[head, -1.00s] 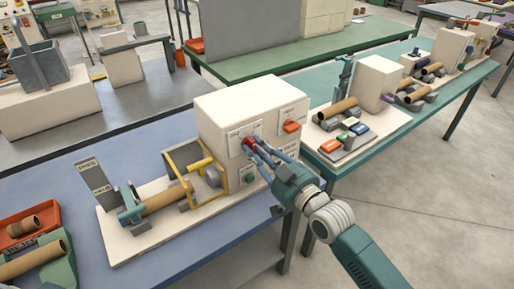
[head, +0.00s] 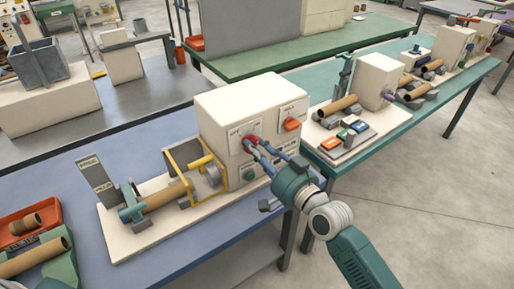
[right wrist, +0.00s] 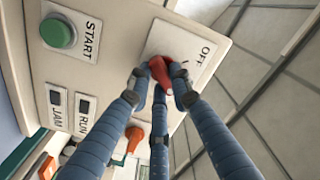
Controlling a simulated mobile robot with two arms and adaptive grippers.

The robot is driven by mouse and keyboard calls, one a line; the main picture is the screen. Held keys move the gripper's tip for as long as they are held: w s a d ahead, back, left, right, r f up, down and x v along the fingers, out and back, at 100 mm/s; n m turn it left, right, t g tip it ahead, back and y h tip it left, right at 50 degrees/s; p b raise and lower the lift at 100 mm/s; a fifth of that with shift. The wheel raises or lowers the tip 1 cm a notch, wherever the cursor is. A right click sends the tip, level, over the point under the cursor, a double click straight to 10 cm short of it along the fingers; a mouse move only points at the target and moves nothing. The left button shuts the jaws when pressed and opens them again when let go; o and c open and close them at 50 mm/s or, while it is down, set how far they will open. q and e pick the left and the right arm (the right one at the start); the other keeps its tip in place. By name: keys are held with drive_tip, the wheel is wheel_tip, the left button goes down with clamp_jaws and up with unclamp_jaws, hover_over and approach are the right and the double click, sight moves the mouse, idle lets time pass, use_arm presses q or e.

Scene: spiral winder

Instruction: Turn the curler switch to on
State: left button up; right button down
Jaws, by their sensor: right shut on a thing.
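The curler switch is a red knob (head: 252,140) on the front of the cream machine box (head: 250,100). In the right wrist view the red knob (right wrist: 161,71) sits on a white plate with the word OFF beside it. The rest of the plate's lettering is hidden behind the fingers, and I cannot tell which mark the knob points to. My right gripper (head: 257,146) has its blue fingers closed around the knob; the fingertips also show in the right wrist view (right wrist: 160,85). My left gripper is out of view.
An orange knob (head: 291,124) sits to the right of the red one. A green START button (right wrist: 58,33) and the JAM and RUN lamps are on the same panel. A yellow guard frame (head: 178,172) and a cardboard tube (head: 163,197) stand left of the box.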

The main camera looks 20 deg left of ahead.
idle(0.5)
drive_tip(key=c, duration=1.5)
unclamp_jaws()
drive_tip(key=shift+c, duration=0.2)
drive_tip(key=v, duration=1.2)
drive_tip(key=shift+f, duration=0.1)
